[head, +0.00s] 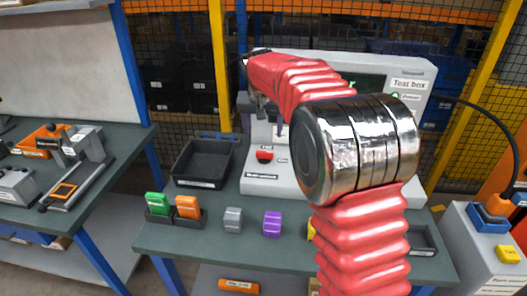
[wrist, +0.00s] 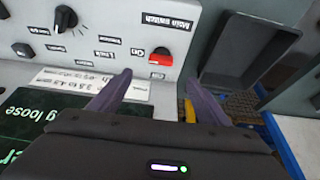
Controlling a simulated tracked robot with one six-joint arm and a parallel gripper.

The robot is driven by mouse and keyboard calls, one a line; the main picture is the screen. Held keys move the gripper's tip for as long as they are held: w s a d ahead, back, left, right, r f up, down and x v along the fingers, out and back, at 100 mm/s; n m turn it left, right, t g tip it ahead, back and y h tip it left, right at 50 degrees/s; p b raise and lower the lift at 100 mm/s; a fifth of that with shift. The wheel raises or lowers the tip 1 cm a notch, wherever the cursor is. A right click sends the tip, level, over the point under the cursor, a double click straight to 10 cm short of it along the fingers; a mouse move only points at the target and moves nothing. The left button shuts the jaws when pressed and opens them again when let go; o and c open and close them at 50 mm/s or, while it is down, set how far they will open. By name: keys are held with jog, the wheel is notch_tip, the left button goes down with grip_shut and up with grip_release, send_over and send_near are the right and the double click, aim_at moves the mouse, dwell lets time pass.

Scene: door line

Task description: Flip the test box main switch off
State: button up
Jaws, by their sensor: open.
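The test box (head: 345,68) is a light grey console with a dark screen, standing on the green bench in the head view. In the head view my gripper (head: 262,105) is partly hidden by my arm.
Other black knobs (wrist: 65,18) sit on the same panel. A black tray (head: 203,162) stands left of the box. Green (head: 156,203), orange (head: 188,207), grey (head: 233,219) and purple (head: 272,222) blocks are along the bench front.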

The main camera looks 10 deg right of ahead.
aim_at(264, 152)
jog(key=shift+w+f, duration=0.4)
jog(key=shift+w, duration=0.2)
jog(key=x, duration=1.3)
jog(key=shift+f, duration=0.4)
jog(key=shift+c, duration=0.3)
jog(key=shift+w, duration=0.1)
jog(key=c, duration=1)
